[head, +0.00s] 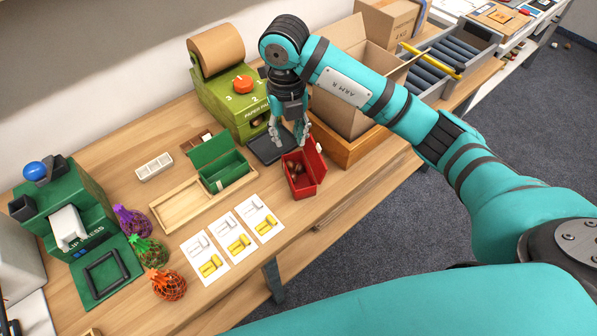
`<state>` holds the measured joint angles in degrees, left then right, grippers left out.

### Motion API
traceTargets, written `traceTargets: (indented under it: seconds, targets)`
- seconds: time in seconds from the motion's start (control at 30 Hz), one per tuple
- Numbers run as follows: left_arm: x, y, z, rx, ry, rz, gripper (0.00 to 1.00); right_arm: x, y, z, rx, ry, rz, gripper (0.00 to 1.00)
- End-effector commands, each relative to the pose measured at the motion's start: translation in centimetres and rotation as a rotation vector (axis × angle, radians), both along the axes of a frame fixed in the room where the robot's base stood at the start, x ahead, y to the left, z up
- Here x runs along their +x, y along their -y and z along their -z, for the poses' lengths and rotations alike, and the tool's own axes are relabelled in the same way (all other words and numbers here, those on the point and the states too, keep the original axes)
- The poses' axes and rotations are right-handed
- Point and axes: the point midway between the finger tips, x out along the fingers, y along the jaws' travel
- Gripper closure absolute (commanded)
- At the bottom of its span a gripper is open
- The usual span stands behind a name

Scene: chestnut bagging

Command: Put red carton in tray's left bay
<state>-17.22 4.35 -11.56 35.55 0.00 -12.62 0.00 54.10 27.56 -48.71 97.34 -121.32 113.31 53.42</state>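The red carton (299,189) stands on the table near its front edge, lid up, with several brown chestnuts inside. The wooden tray (162,212) lies left of it. Its left bay is empty, and a green carton (228,173) with its lid up stands in its right bay. My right gripper (289,142) points down just behind the red carton, in front of a dark flat plate (268,149). Its fingers are apart with nothing seen between them. Whether a finger touches the carton's rim is unclear. My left gripper is out of view.
Three picture cards (238,240) lie before the tray. Purple, green and orange net bags (169,286) lie at the left beside a green press (82,215). A green paper machine (226,98) stands behind; a large open cardboard box (345,105) stands right of my gripper.

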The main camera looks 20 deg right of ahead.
Motion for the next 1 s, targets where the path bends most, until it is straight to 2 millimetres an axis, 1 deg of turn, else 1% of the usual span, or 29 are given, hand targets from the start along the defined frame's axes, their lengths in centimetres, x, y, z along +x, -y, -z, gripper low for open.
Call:
traceTargets:
  seconds: [0.3,0.4,0.5,0.6,0.77,0.93,1.0]
  targets:
    - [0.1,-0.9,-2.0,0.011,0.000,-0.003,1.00,-0.3,0.0,6.6,0.000,-0.011,-0.001,0.69]
    - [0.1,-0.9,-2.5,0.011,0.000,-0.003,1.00,-0.3,-0.1,8.6,0.003,-0.008,-0.002,0.69]
    - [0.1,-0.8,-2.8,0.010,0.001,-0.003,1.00,-0.2,-0.1,10.2,0.003,-0.007,-0.003,0.69]
    - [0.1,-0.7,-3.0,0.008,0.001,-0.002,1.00,-0.2,-0.1,11.2,0.003,-0.005,-0.003,0.69]
    - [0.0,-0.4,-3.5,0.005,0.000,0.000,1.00,-0.2,-0.1,12.1,0.003,-0.006,-0.002,0.69]
    - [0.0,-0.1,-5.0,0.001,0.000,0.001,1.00,-0.6,-0.1,14.5,0.003,-0.010,-0.003,0.69]
    - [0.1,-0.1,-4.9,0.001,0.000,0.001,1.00,-0.4,-0.1,15.6,0.004,-0.007,-0.002,0.69]
